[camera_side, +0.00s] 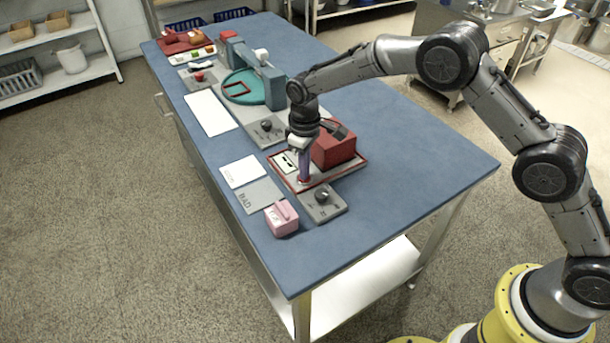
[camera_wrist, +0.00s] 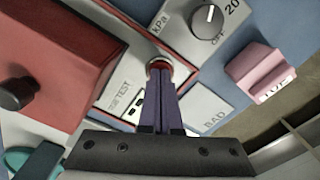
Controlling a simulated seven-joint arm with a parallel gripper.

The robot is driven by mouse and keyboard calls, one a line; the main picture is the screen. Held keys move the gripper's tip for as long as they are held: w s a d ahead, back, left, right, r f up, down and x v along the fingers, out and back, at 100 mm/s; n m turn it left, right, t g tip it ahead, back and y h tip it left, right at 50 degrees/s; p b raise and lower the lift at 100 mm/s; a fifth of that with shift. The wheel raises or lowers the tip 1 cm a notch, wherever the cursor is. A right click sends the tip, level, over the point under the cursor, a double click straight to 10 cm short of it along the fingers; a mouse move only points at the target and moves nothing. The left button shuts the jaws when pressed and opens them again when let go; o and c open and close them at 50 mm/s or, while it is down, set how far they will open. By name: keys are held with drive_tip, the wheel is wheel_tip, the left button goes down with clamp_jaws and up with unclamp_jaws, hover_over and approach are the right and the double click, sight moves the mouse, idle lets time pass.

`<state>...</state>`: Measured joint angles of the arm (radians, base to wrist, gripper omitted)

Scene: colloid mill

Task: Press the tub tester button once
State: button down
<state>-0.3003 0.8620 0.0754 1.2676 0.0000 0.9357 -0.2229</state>
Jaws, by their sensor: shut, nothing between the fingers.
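The tub tester is a red box (camera_side: 335,146) on a red-rimmed base, with a pale label panel (camera_wrist: 122,98) beside it. In the wrist view a round red button (camera_wrist: 157,63) in a metal ring sits on that base. My gripper (camera_side: 304,181) is shut and empty, with purple fingers pointing down over the base. Its fingertips (camera_wrist: 160,72) appear right at the button and cover part of it; I cannot tell whether they touch it. In the side view the fingers hide the button. A pink tub (camera_side: 282,218) stands near the table's front corner.
A dial box (camera_side: 323,202) sits in front of the tester. A white card (camera_side: 243,171) and a grey BAD card (camera_side: 259,195) lie to its left. A green round machine (camera_side: 246,88) stands farther back. The blue table (camera_side: 420,170) is clear on the right.

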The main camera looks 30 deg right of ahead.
idle(0.4)
wheel_tip(320, 180, up, 7)
drive_tip(key=shift+r, duration=0.2)
idle(0.8)
drive_tip(key=shift+d+r, duration=0.1)
drive_tip(key=shift+r, duration=1)
idle(4.8)
